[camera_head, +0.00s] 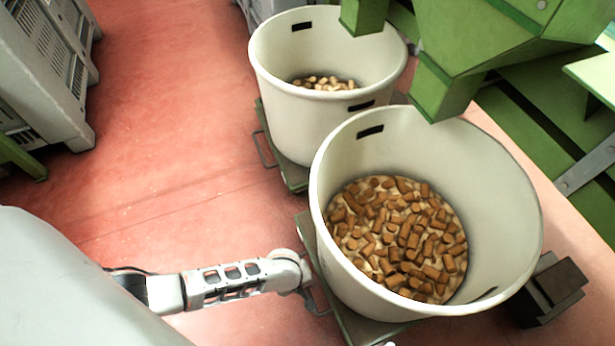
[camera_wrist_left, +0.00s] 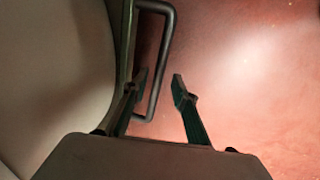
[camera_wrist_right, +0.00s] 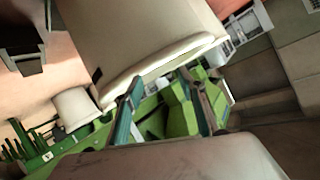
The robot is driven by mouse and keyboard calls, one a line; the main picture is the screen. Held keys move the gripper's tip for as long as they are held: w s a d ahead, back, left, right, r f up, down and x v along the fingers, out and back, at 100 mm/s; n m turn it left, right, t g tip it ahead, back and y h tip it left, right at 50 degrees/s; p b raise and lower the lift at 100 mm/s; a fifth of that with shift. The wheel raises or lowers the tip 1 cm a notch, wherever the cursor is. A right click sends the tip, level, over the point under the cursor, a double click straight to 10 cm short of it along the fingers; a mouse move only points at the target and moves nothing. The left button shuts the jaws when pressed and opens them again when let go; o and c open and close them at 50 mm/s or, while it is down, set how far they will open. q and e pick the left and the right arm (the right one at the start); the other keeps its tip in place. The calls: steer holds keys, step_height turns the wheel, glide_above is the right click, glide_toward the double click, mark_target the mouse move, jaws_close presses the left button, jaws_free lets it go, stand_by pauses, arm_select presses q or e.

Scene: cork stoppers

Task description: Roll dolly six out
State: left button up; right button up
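A large white tub (camera_head: 335,240) stands on a green dolly (camera_head: 345,320) in the head view, holding many brown corks (camera_head: 400,240). No dolly number is readable. A grey handle (camera_head: 318,300) sticks out from the dolly's left side. It also shows as a U-shaped bar in the left wrist view (camera_wrist_left: 168,45). My left gripper (camera_wrist_left: 162,88) is open, with the handle's bar showing between its fingers; I cannot tell whether they touch it. In the head view, my left arm ends beside the handle. My right gripper (camera_wrist_right: 160,92) is open and empty, and out of the head view.
A second white tub (camera_head: 290,115) with paler corks stands behind on another green dolly (camera_head: 290,170) with its own handle (camera_head: 264,150). Green chutes (camera_head: 440,90) hang over the tubs. Grey crates (camera_head: 50,75) stand at the far left. Red floor (camera_head: 170,130) between is clear.

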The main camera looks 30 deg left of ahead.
arm_select(q)
steer(key=shift+f, duration=0.45)
steer(key=shift+w, duration=0.2)
arm_select(e)
steer(key=shift+a+m, duration=0.6)
steer(key=shift+a, duration=0.05)
arm_select(q)
steer(key=shift+r, duration=0.1)
jaws_close()
